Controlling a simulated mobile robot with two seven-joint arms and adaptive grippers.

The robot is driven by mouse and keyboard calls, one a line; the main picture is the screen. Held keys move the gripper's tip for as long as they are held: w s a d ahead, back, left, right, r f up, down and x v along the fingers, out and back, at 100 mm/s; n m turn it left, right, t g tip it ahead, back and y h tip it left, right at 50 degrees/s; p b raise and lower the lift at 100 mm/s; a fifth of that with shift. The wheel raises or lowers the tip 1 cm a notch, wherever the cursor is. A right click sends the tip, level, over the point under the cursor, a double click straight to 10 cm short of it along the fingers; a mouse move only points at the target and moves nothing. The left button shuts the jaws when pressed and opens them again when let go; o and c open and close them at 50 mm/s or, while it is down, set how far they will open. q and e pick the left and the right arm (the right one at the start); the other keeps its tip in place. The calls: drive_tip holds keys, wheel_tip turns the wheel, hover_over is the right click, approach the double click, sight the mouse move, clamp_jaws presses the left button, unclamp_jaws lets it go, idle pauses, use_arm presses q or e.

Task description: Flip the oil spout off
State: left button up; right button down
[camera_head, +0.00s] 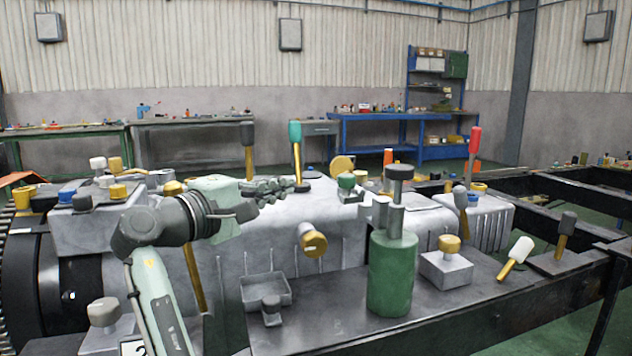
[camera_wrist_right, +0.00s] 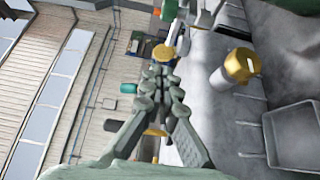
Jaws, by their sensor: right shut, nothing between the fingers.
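No part is marked as the oil spout, and I cannot tell for certain which it is. A pale stub with a yellow cap (camera_head: 313,243) sticks out of the grey casing's front, above a small grey tray (camera_head: 253,291). The yellow cap (camera_wrist_right: 242,65) and tray (camera_wrist_right: 293,136) also show on the right of the wrist view. An upright teal-handled lever (camera_head: 296,133) stands on the casing. My right gripper (camera_head: 301,186) is shut and empty, at the lever's foot in the head view; contact is unclear. Its fingers (camera_wrist_right: 160,72) are together in the wrist view. My left gripper is not in view.
A green cylinder with a grey top (camera_head: 391,274) stands in front of the casing, right of the tray. A yellow-knobbed block (camera_head: 446,268) and a white-tipped lever (camera_head: 515,258) are farther right. A dark-topped lever (camera_head: 248,145) rises behind my right gripper.

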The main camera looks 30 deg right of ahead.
sight(347, 180)
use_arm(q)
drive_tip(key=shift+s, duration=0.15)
use_arm(e)
drive_tip(key=shift+s, duration=0.2)
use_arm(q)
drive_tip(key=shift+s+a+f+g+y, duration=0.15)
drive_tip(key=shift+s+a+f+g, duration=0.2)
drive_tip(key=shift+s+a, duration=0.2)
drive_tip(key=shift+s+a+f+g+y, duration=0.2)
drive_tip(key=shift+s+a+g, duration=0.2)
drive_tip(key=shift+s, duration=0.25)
use_arm(e)
drive_tip(key=d, duration=0.9)
drive_tip(key=shift+s+d, duration=0.15)
drive_tip(key=shift+d, duration=0.05)
use_arm(q)
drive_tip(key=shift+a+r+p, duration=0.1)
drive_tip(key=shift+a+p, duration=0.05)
drive_tip(key=shift+p, duration=0.2)
use_arm(e)
drive_tip(key=shift+d, duration=0.1)
